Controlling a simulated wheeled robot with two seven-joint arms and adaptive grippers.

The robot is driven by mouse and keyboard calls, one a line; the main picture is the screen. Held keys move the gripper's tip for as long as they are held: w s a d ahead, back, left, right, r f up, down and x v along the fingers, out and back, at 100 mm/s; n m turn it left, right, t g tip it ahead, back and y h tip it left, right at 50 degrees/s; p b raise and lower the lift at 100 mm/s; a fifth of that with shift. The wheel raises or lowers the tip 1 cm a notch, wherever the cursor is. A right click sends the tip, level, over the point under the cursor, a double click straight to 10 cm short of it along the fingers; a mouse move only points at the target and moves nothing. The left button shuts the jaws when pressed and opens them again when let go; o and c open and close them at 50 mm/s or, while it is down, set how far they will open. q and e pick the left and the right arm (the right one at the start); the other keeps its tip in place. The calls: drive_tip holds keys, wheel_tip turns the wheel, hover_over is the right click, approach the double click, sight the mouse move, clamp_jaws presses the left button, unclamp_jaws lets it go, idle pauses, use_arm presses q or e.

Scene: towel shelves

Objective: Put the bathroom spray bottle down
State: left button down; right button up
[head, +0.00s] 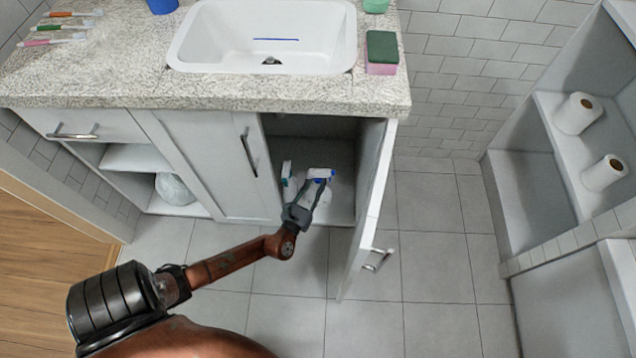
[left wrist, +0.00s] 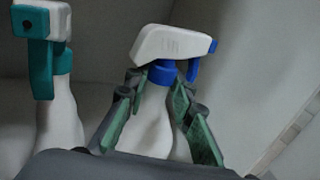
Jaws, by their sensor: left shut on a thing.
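The spray bottle (left wrist: 152,122) is white with a blue collar and trigger and a white head. It stands roughly upright between the green-padded fingers of my left gripper (left wrist: 160,110), which is shut on it just below the collar. In the head view the bottle (head: 320,175) is inside the open cabinet (head: 343,205) under the sink, and my left gripper (head: 303,203) reaches in through the doorway. Whether the bottle's base touches the cabinet floor is hidden. My right gripper is not in view.
A second spray bottle with a teal trigger (left wrist: 58,95) stands close on the left inside the cabinet. The open cabinet door (head: 366,205) stands on the right. The counter (head: 120,75) above holds a sink (head: 262,40) and a sponge (head: 381,52). Shelves with paper rolls (head: 577,114) stand at right.

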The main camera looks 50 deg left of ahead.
use_arm(q)
drive_tip(key=shift+w+r, duration=0.1)
drive_tip(key=shift+r, duration=0.05)
drive_tip(key=c, duration=1.7)
unclamp_jaws()
drive_tip(key=shift+f, duration=0.2)
drive_tip(key=shift+o, duration=0.2)
drive_tip(key=shift+r, duration=0.1)
drive_tip(key=p+v, duration=0.4)
drive_tip(key=v, duration=0.8)
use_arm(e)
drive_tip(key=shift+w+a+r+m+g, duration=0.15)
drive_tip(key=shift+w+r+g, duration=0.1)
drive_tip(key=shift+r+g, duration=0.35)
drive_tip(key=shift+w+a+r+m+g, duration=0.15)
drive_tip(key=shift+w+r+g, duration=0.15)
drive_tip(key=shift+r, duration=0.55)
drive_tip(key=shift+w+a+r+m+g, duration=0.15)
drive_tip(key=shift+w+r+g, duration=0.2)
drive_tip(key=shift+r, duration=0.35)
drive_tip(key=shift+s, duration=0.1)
